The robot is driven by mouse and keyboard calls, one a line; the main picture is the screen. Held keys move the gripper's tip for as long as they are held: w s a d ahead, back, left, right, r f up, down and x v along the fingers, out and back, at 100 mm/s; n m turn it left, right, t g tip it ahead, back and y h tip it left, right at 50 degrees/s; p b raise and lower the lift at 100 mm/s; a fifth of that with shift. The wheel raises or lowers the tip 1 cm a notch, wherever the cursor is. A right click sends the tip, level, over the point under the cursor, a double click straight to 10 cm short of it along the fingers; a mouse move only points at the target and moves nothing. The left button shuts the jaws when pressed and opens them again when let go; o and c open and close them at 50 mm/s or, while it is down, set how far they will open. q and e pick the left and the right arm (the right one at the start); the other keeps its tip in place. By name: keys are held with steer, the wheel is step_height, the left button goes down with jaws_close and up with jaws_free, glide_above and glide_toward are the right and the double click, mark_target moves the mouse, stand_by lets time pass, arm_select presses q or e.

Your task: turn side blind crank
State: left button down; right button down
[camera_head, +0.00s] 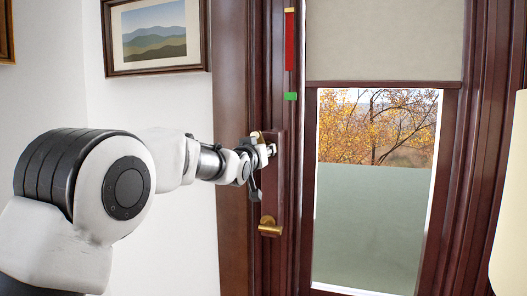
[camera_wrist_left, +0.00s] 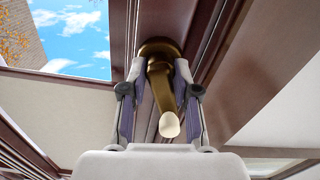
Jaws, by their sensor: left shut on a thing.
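My left gripper (camera_head: 266,153) is at the dark wooden window frame, at the upper brass fitting (camera_head: 257,135). In the left wrist view, the gripper's two fingers stand on both sides of a brass crank (camera_wrist_left: 161,82) with a pale knob (camera_wrist_left: 169,125), and they are shut on it. The crank's round brass base is fixed to the frame. In the head view the gripper hides most of the crank. A beige blind (camera_head: 385,40) covers the top of the window. My right gripper is not in view.
A second brass handle (camera_head: 270,227) sits on the frame just below my gripper. A red strip (camera_head: 290,42) with a green marker (camera_head: 290,96) runs up the frame. A frosted panel (camera_head: 370,220) covers the lower window. A framed picture (camera_head: 155,35) hangs on the wall.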

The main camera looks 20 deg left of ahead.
arm_select(q)
steer(key=m, duration=0.5)
steer(key=shift+r, duration=0.2)
steer(key=c, duration=1.2)
jaws_free()
steer(key=o, duration=0.4)
steer(key=shift+f, duration=0.1)
